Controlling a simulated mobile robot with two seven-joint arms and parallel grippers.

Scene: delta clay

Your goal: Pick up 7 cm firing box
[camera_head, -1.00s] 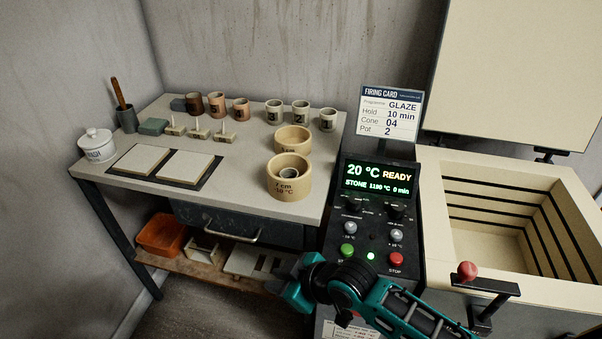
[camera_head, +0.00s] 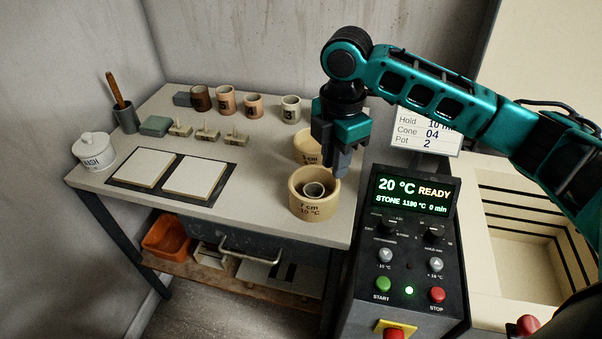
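The 7 cm firing box (camera_head: 315,207) is a round cream tub marked "7 cm -10 °C". It stands upright on the table near its right front edge, with a small grey-green pot (camera_head: 314,189) inside. My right gripper (camera_head: 339,168) points down just above the box's back right rim. Its fingers look close together, and whether there is a gap between them cannot be told. Whether a finger touches the rim cannot be told either. A second cream box (camera_head: 307,147) stands behind, partly hidden by my gripper. My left gripper is not in view.
The control panel (camera_head: 413,215) stands close to the right of the box. Several cups, including a numbered one (camera_head: 291,109), line the back of the table (camera_head: 258,185). Two white tiles (camera_head: 194,177) lie on a dark mat at left. The open kiln (camera_head: 520,205) is at right.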

